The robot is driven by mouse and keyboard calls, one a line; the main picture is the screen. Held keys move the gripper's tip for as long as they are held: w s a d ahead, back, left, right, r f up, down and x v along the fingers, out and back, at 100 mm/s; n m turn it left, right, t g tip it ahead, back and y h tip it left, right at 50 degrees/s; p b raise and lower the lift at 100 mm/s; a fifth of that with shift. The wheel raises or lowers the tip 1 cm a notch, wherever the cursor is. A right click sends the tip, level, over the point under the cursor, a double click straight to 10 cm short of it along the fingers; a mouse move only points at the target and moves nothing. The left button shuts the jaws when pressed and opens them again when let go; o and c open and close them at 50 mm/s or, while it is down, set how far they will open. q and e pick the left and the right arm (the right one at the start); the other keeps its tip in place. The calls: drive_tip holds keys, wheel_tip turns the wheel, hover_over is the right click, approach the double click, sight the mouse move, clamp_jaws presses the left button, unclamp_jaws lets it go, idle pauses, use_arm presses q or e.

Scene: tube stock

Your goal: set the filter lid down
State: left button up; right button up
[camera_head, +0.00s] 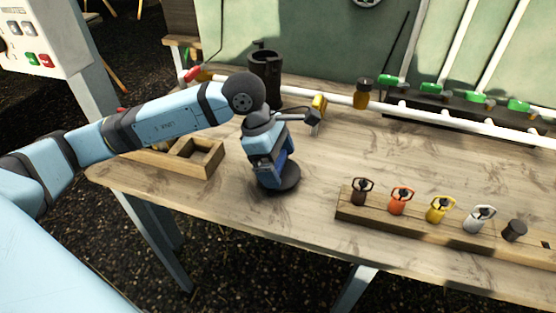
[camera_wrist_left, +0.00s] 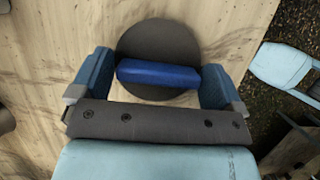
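The filter lid is a dark round disc (camera_head: 284,181) with a blue bar handle on top, low over the table's front left part. In the left wrist view, the blue handle (camera_wrist_left: 158,75) lies across the dark disc. My left gripper (camera_head: 272,172) points down over it. In the wrist view, its two blue fingers (camera_wrist_left: 158,80) meet the two ends of the handle, so it looks shut on the lid. Whether the disc rests on the tabletop or hangs just above it, I cannot tell. My right gripper is not in view.
A black cylindrical housing (camera_head: 265,68) stands behind my left arm. A wooden divided box (camera_head: 205,162) is to the left. A wooden rack (camera_head: 380,220) with several coloured clips lies front right. A white pipe (camera_head: 420,120) crosses the back. The table's middle (camera_head: 370,155) is clear.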

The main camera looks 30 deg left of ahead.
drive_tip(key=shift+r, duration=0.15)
use_arm(q)
drive_tip(key=shift+r+p, duration=0.3)
drive_tip(key=shift+p, duration=0.05)
drive_tip(key=p+v, duration=0.1)
drive_tip(key=v, duration=1)
drive_tip(key=shift+a+r, duration=0.15)
drive_tip(key=shift+r, duration=0.2)
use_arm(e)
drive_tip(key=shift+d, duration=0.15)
use_arm(q)
drive_tip(key=shift+r, duration=0.1)
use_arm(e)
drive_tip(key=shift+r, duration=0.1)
